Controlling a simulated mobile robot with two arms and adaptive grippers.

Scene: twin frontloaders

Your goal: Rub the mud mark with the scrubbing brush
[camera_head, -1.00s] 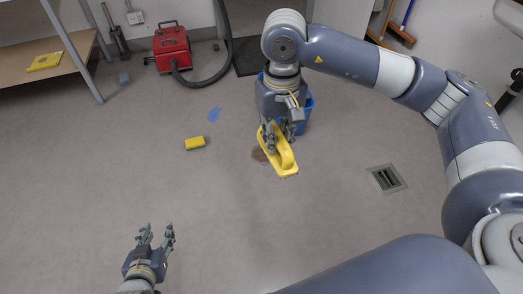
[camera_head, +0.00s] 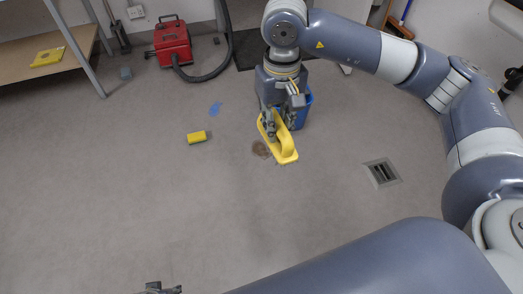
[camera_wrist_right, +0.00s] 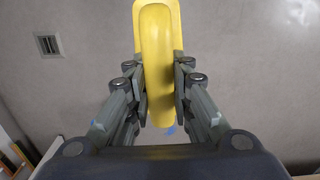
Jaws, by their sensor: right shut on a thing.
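The yellow scrubbing brush (camera_head: 284,147) is held in my right gripper (camera_head: 271,128), low over the floor. In the right wrist view, the fingers of my right gripper (camera_wrist_right: 160,95) close on both sides of the yellow brush (camera_wrist_right: 157,45). The brown mud mark (camera_head: 260,149) lies on the floor just left of the brush, partly covered by it in the head view. I cannot tell whether the bristles touch the floor. My left gripper (camera_head: 162,289) shows only as a sliver at the bottom edge; its fingers cannot be read.
A yellow sponge (camera_head: 196,137) and a blue spot (camera_head: 215,108) are on the floor to the left. A blue bucket (camera_head: 304,108) stands behind my right gripper. A floor drain (camera_head: 382,173) is at right, a red vacuum (camera_head: 172,42) at the back. The front-left floor is clear.

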